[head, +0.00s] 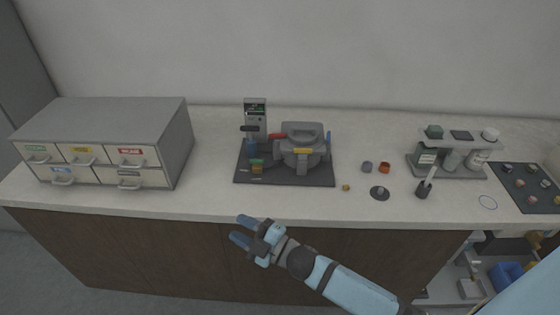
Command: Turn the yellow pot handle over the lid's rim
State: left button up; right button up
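The grey pot (301,158) stands on a dark base plate on the counter, with its grey lid (299,129) on top. The yellow handle (304,150) shows as a small yellow bar on the front of the pot, near the lid's rim. A red handle (277,136) sticks out at the pot's left. My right gripper (241,229) is in front of the counter's edge, nearer than the pot and to its left. Its two blue fingers are apart with nothing between them. My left gripper is out of view.
A dark base plate (315,180) also carries a grey upright unit (256,112) left of the pot. A grey drawer cabinet (150,115) stands left. Small cups (384,168), a dark disc (380,193) and a bottle rack (462,172) are right. The counter's front strip is mostly clear.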

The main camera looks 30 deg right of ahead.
jog(key=w+a+r+n+g+y, duration=0.2)
jog(key=w+n+y, duration=0.15)
jog(key=n, duration=0.25)
jog(key=n+g+h+b, duration=1.1)
jog(key=n+g+h, duration=0.35)
jog(key=n, duration=0.95)
send_near(303, 149)
notch_tip(303, 149, down, 9)
jog(key=shift+s+a+f, duration=0.1)
jog(key=shift+s, duration=0.05)
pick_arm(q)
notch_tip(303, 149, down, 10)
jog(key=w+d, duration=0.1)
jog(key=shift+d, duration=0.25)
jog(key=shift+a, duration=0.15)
pick_arm(e)
grip_shut()
